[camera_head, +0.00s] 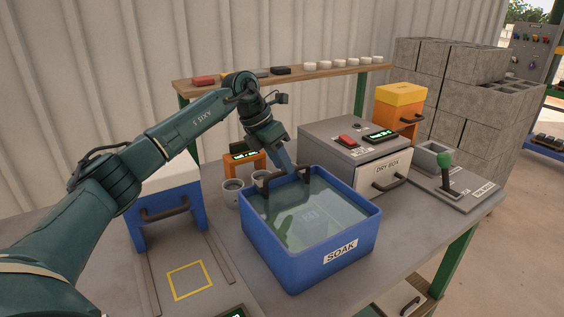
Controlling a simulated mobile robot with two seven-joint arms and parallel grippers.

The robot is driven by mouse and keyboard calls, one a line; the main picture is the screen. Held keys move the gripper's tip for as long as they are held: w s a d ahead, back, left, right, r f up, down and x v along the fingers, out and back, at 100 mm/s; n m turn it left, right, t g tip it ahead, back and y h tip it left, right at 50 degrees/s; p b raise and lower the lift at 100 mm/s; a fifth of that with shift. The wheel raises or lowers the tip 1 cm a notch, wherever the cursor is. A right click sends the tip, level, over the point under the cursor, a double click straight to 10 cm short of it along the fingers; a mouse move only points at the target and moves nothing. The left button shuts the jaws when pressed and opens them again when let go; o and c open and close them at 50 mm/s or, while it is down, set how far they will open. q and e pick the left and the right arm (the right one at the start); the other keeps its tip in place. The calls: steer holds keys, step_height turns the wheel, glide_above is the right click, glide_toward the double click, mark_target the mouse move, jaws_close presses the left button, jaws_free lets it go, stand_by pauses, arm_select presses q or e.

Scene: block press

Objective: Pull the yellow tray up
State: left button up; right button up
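My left gripper (286,184) points down over the back part of the blue SOAK tub (318,268). Its two dark fingers are spread apart, with nothing seen between them. Their tips are at or close to the water; I cannot tell whether they dip in. The tub holds clear greenish water (335,212), with a faint pale shape under the surface. I cannot make out a yellow tray. The clearest yellow things are a yellow-topped orange box (400,95) at the back right and a yellow square outline (190,280) at the front left. My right gripper is not in view.
A grey DRY BOX (345,150) and a lever panel (455,180) stand right of the tub. Grey cups (232,193) and an orange display box (240,158) are behind it. A blue-and-white press (170,212) stands at left. A shelf (300,75) runs behind.

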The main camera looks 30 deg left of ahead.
arm_select(q)
steer(key=shift+w+d+f, duration=0.1)
steer(key=shift+d+f, duration=0.05)
steer(key=shift+f, duration=0.2)
steer(key=shift+c, duration=0.2)
jaws_close()
